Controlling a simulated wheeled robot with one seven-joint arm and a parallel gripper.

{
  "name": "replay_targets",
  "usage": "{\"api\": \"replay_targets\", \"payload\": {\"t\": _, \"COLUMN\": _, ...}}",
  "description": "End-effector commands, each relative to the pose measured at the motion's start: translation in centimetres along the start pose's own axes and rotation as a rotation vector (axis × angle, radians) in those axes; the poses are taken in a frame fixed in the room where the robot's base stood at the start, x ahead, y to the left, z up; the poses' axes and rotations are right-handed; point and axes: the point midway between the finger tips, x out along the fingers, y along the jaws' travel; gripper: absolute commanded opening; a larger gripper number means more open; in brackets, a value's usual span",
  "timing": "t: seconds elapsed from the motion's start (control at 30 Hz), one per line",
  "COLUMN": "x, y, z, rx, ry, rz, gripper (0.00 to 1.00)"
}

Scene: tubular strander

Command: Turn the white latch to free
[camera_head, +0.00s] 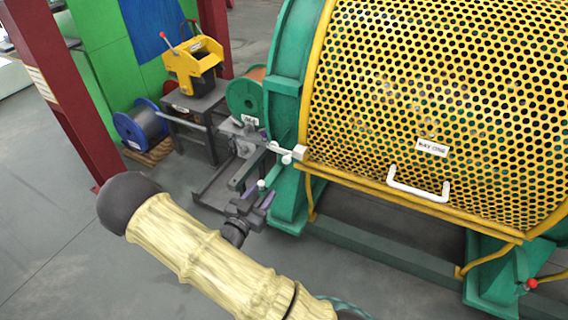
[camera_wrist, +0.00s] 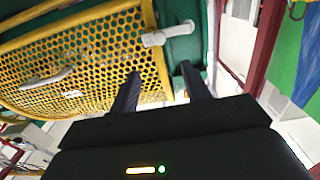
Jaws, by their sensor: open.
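The white latch (camera_head: 287,151) is at the left edge of the yellow perforated guard (camera_head: 400,100), near its lower corner. Its pale lever points left from a small block on the yellow frame. In the wrist view the latch (camera_wrist: 167,34) lies across the guard's edge, above and beyond the fingertips. My gripper (camera_wrist: 160,72) is open, with two dark fingers apart and nothing between them. In the head view my gripper (camera_head: 262,198) is below and left of the latch, apart from it. My wrist partly hides the gripper there.
A white handle (camera_head: 418,190) and a "BAY ONE" label (camera_head: 432,148) are on the guard's front. Green machine frame (camera_head: 285,85) stands behind the latch. A grey stand (camera_head: 195,105) with a yellow device and a blue spool (camera_head: 140,125) are at left. Floor is clear at lower left.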

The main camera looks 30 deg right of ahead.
Motion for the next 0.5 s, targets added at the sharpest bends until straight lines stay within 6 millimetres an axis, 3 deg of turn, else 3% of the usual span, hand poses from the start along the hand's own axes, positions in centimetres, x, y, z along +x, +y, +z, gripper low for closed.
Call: {"api": "replay_targets", "payload": {"t": 0.5, "x": 9.1, "y": 0.1, "z": 0.1, "rx": 0.002, "ry": 0.0, "rz": 0.004, "gripper": 0.47}}
